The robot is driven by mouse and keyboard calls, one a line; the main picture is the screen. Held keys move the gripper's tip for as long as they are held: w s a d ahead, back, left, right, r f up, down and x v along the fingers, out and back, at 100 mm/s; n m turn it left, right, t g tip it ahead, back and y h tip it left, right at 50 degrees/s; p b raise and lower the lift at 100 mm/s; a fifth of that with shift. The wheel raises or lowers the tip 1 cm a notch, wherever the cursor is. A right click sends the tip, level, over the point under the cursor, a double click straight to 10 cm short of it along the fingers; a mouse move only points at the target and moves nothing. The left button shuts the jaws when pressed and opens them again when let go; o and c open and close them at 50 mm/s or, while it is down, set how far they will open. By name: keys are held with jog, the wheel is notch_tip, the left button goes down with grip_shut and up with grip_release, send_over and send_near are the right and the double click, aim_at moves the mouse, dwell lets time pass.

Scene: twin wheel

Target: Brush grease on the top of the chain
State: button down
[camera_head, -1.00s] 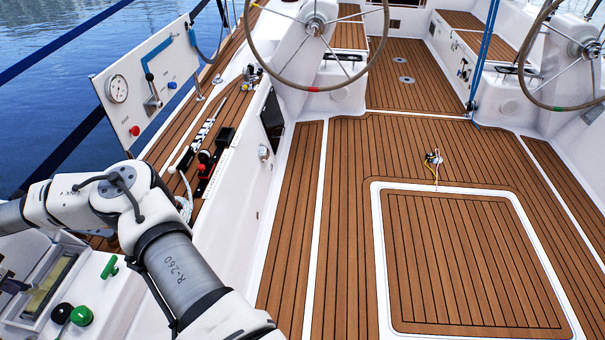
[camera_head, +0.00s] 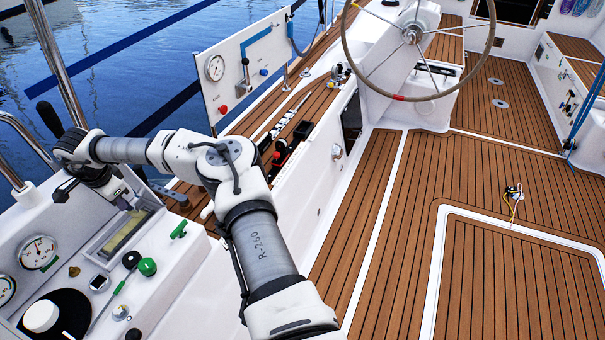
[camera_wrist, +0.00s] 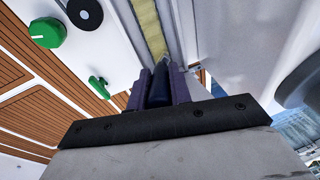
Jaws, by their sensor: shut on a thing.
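Yellow grease (camera_head: 122,236) lies in the tray. In the wrist view my purple fingers are shut on a dark cylindrical handle (camera_wrist: 160,88), likely the brush. It points along the yellow grease strip (camera_wrist: 150,28). A dark handle end (camera_head: 48,118) sticks up behind my wrist in the head view. The bristles are hidden, so I cannot tell whether they touch the grease. I cannot clearly make out the chain.
The console carries a green knob (camera_head: 147,267), a green lever (camera_head: 179,229), a gauge (camera_head: 39,252) and a white knob (camera_head: 41,316). A white gauge panel (camera_head: 240,72) stands beyond my arm. A steering wheel (camera_head: 402,97) is at the top. The teak floor is mostly clear.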

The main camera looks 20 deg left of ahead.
jog(key=shift+r, duration=0.1)
jog(key=shift+r+p, duration=0.45)
jog(key=shift+r, duration=0.25)
jog(key=shift+r+p, duration=0.95)
jog(key=shift+r, duration=0.6)
jog(key=shift+r+p, duration=1.3)
jog(key=shift+r, duration=0.65)
jog(key=shift+f, duration=0.1)
